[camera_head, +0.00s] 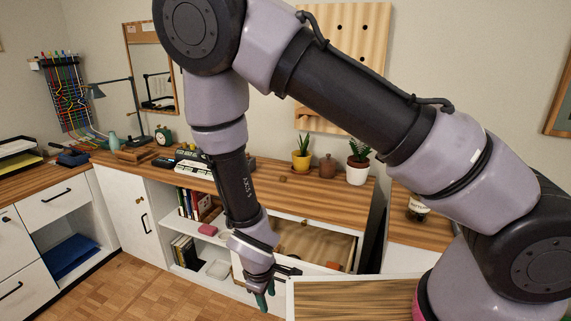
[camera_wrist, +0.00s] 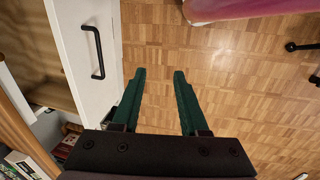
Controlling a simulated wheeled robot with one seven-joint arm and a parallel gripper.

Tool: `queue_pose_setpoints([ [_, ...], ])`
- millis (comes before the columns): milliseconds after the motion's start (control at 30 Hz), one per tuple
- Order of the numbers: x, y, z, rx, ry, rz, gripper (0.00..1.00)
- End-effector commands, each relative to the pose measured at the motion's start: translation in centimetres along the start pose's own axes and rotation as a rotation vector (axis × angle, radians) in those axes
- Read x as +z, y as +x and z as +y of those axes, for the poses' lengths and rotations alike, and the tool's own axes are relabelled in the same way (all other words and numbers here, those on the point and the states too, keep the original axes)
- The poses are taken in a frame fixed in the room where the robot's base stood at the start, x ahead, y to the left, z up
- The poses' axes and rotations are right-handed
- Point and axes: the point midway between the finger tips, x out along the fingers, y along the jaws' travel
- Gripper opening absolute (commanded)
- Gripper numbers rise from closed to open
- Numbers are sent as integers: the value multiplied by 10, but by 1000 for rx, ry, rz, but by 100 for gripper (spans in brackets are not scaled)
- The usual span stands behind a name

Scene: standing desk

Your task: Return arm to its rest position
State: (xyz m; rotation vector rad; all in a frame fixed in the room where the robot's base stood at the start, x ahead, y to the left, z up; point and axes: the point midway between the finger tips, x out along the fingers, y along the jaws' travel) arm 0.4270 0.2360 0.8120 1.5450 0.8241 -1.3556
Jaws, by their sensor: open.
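My gripper (camera_head: 266,298) hangs low in front of the desk in the head view, pointing down near an open drawer. In the wrist view my gripper (camera_wrist: 159,75) shows two green fingers apart with nothing between them, above the wood floor. The drawer front (camera_wrist: 88,60) with a black handle is to the left of the fingers and apart from them. My arm reaches from the right side of the head view, bends at the top and comes down past the desk edge.
The open drawer (camera_head: 312,242) sticks out from the wooden desk (camera_head: 315,190). Potted plants (camera_head: 357,172) and a brown jar (camera_head: 327,167) stand on the desk. Shelves with books (camera_head: 184,252) are left of my gripper. The parquet floor (camera_head: 120,285) is clear at the front left.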

Motion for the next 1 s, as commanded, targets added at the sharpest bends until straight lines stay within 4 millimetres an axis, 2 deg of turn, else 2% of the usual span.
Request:
queue_pose_setpoints([
  [367, -14, -37, 28, -38, 130, 29, 44],
  [567, -22, -73, 58, -72, 247, 55, 44],
  [667, -24, -98, 79, -93, 325, 74, 44],
  [800, -21, -147, 121, -128, 476, 117, 44],
  [1000, 9, -232, 192, -173, 727, 199, 44],
])
